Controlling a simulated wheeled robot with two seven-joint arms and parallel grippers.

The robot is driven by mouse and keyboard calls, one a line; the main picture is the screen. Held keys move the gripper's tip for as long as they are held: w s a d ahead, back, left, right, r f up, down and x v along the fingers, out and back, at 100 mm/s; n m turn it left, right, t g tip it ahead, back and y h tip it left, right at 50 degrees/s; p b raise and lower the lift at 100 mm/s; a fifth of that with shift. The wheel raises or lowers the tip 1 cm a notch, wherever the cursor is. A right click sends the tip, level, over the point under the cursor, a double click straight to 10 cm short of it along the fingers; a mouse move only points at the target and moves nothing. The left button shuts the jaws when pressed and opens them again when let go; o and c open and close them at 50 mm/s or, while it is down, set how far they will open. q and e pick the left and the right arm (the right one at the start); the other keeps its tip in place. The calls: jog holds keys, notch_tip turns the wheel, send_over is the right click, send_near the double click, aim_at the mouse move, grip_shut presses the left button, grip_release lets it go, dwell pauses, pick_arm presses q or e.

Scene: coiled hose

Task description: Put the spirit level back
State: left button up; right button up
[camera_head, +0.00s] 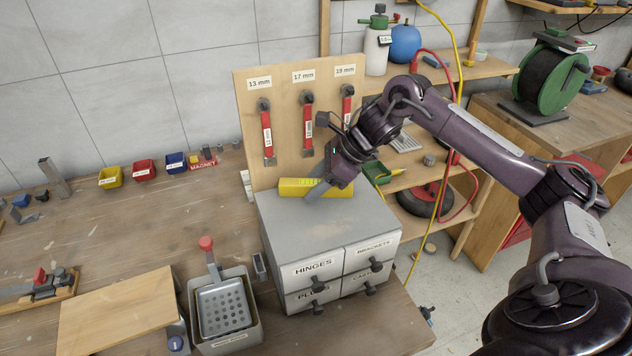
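The spirit level (296,187) is a yellow bar lying lengthwise, left to right, at the back of the grey top of the small drawer cabinet (335,222), in front of the wooden tool board. My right gripper (318,188) reaches down over the level's middle-right part. One grey finger shows in front of the yellow bar. The other finger is mostly hidden, so I cannot tell whether the gripper is closed on the level or only around it. The arm covers part of the level's right half. My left gripper is not in view.
The upright board (283,115) holds red wrenches labelled 13 mm, 17 mm and 19 mm just behind the level. Small coloured bins (144,170) line the wall. The bench's middle left is clear.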

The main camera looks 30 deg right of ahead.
jog(key=shift+r+p, duration=0.3)
jog(key=shift+s+d+r+b, duration=0.1)
jog(key=shift+d+r+b, duration=0.15)
jog(key=shift+b, duration=0.1)
jog(key=b+v, duration=0.1)
jog(key=v, duration=0.4)
jog(key=shift+s+d, duration=0.1)
jog(key=shift+d, duration=0.05)
jog(key=v, duration=0.5)
jog(key=shift+p, duration=0.4)
jog(key=shift+s+d+r, duration=0.15)
jog(key=shift+s+r, duration=0.05)
jog(key=shift+r, duration=0.2)
